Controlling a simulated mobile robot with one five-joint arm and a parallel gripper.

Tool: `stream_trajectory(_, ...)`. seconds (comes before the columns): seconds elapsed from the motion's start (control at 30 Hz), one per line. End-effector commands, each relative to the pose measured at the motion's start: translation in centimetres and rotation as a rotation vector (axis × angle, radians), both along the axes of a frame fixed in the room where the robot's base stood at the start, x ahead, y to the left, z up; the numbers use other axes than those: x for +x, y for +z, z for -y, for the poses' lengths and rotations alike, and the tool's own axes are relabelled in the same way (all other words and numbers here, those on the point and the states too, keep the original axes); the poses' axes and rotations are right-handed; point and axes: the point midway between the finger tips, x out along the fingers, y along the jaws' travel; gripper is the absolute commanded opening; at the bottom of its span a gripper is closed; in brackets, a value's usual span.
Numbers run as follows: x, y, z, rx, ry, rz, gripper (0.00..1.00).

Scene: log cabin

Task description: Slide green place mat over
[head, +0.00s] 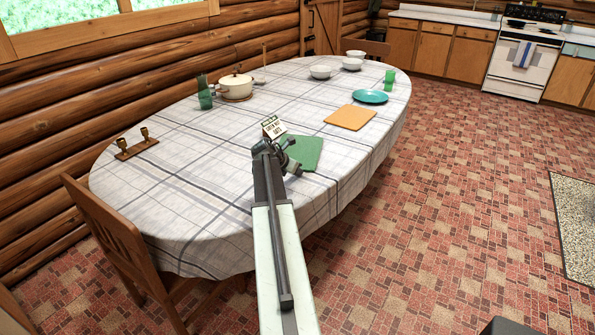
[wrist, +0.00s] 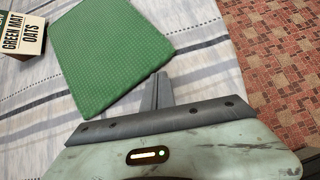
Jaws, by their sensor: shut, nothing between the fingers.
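The green place mat (head: 306,152) lies flat on the checked tablecloth, partly hidden behind my gripper in the head view. It also shows in the wrist view (wrist: 105,50) as a textured green square set at an angle. My gripper (wrist: 160,80) is shut and empty. Its fingertips are close beside the mat's near edge, by the right-hand corner. I cannot tell whether they touch the mat. In the head view my gripper (head: 272,155) is over the table's near side.
A small box lettered "GREEN MAT OATS" (wrist: 22,35) stands beside the mat. An orange mat (head: 350,117) and a teal plate (head: 370,96) lie farther right.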

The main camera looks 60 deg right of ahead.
Motion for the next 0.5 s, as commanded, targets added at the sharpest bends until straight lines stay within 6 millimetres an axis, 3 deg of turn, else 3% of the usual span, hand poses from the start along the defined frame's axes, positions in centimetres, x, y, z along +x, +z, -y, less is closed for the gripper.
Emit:
stream_trajectory(0.13,0.3,0.4,-3.9,0.000,0.006,-0.001,0.00)
stream_trajectory(0.2,0.4,2.9,-5.0,-0.001,0.002,-0.001,0.00)
stream_trajectory(0.3,0.7,4.8,-6.8,0.000,0.003,0.000,0.00)
stream_trajectory(0.5,1.1,6.9,-9.3,0.000,0.001,0.000,0.00)
